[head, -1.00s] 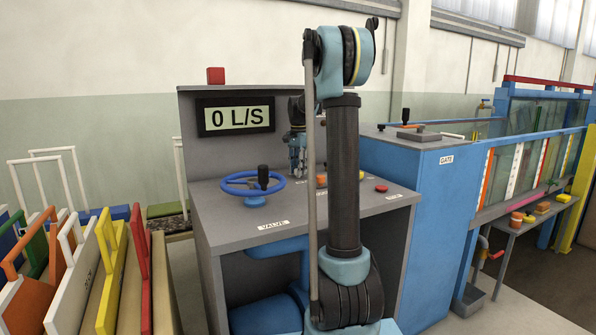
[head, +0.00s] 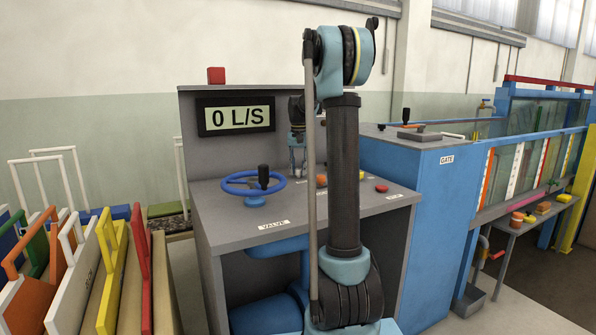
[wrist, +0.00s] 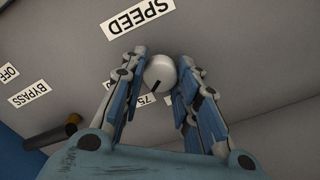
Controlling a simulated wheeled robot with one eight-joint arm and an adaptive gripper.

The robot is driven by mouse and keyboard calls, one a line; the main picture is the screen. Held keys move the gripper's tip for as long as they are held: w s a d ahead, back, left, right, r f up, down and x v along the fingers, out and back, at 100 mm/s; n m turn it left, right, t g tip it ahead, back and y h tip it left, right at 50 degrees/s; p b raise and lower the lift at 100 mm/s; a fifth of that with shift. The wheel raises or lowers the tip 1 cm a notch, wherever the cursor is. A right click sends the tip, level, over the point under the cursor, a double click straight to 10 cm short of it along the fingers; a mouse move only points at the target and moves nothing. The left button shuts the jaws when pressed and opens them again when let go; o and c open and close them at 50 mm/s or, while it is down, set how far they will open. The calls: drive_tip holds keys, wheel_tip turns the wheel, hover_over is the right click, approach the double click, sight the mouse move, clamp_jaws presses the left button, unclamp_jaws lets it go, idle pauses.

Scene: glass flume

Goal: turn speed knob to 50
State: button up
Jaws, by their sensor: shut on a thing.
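The speed knob (wrist: 160,73) is a round pale knob with a dark pointer line, seen in the wrist view below the SPEED label (wrist: 140,24). The pointer slants toward the lower left in the picture, near a partly covered "75" mark (wrist: 147,99). My gripper (wrist: 158,76) has its blue and grey fingers on both sides of the knob, shut on it. In the head view my gripper (head: 298,158) is low over the console, and my arm hides the knob. Other scale marks are hidden by the fingers.
The grey console (head: 232,225) carries a display (head: 236,115) reading 0 L/S, a blue valve wheel (head: 253,184) and a red button (head: 382,188). BYPASS (wrist: 29,93) and OFF (wrist: 9,73) labels lie near an orange-tipped dark handle (wrist: 52,131) left of my gripper.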

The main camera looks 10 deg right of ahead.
sight(298, 169)
drive_tip(key=n, duration=0.5)
drive_tip(key=shift+n, duration=0.4)
drive_tip(key=n, duration=0.4)
drive_tip(key=shift+n, duration=0.3)
drive_tip(key=shift+w, duration=0.1)
drive_tip(key=o, duration=1.1)
drive_tip(key=shift+c, duration=0.2)
drive_tip(key=shift+r, duration=0.1)
wheel_tip(298, 169, up, 12)
